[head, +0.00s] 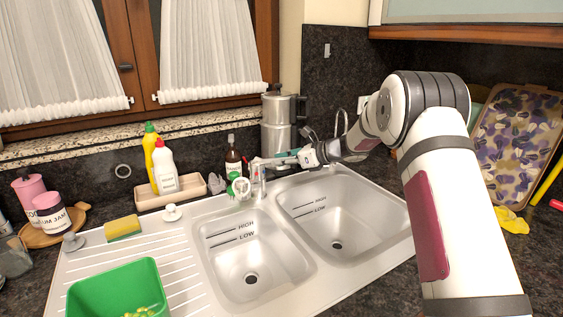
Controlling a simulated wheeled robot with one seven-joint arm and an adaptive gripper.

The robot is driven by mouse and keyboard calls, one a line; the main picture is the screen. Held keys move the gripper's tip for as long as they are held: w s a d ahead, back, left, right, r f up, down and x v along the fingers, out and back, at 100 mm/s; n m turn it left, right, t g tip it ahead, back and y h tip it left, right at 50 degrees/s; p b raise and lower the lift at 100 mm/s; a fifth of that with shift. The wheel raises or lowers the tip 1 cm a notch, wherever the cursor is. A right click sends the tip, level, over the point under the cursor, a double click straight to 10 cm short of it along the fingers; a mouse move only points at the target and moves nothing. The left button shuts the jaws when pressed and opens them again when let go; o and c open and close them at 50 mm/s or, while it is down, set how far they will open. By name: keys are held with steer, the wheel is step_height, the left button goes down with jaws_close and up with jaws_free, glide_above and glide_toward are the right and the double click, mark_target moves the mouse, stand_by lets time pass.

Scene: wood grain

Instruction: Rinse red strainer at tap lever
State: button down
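The metal tap (262,188) stands behind the divider of the double sink. Its top, where a lever would be, is partly covered by my gripper (276,161). My arm reaches in from the right, and the gripper points left, close to or touching the top of the tap. The fingers are small and blend with the tap, so I cannot tell whether they are open or shut. I do not see a red strainer clearly anywhere. A round green-and-white item (240,188) sits just left of the tap.
The left basin (250,262) and right basin (335,222) look empty. A green tub (118,285) and a sponge (123,228) are on the drainboard. Bottles (165,168) stand in a tray behind. A tall metal pot (276,125) stands behind the tap; a patterned board (515,140) leans at right.

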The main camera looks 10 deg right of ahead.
steer(key=shift+r, duration=0.1)
steer(key=shift+w+a+r+g+h, duration=0.1)
steer(key=shift+r+g+h, duration=0.2)
steer(key=shift+r+h, duration=0.15)
steer(key=c, duration=1.5)
jaws_free()
steer(key=v, duration=1.2)
steer(key=shift+f, duration=0.1)
steer(key=shift+c, duration=0.4)
